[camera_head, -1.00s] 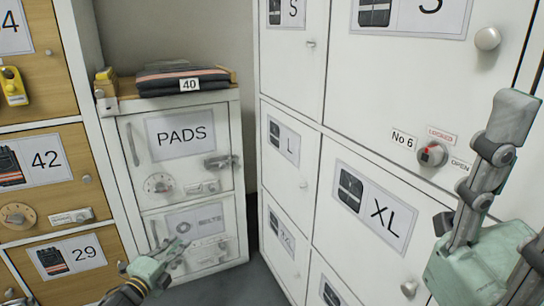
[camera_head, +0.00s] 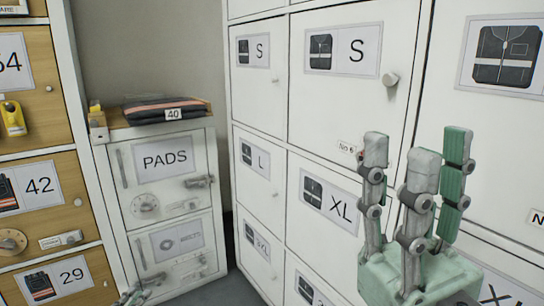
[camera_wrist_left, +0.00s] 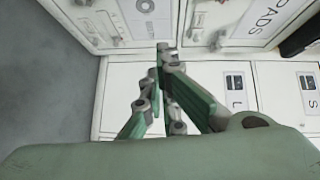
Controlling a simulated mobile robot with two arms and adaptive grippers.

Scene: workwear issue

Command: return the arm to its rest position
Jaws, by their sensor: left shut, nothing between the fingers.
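My left gripper (camera_head: 133,294) shows only as a small part at the bottom edge of the head view, below the BELTS door (camera_head: 178,243). In the left wrist view its green and grey fingers (camera_wrist_left: 163,58) come together at the tips, shut and empty, with the locker fronts beyond. My right gripper (camera_head: 410,160) stands large at the right of the head view, fingers pointing up and apart, with nothing seen between them.
White lockers marked S, L and XL (camera_head: 331,200) fill the middle and right. A small PADS cabinet (camera_head: 165,160) stands left of them, with folded dark workwear (camera_head: 160,109) on top. Wooden-fronted drawers (camera_head: 40,185) are at far left. Grey floor (camera_wrist_left: 45,85) is clear in the left wrist view.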

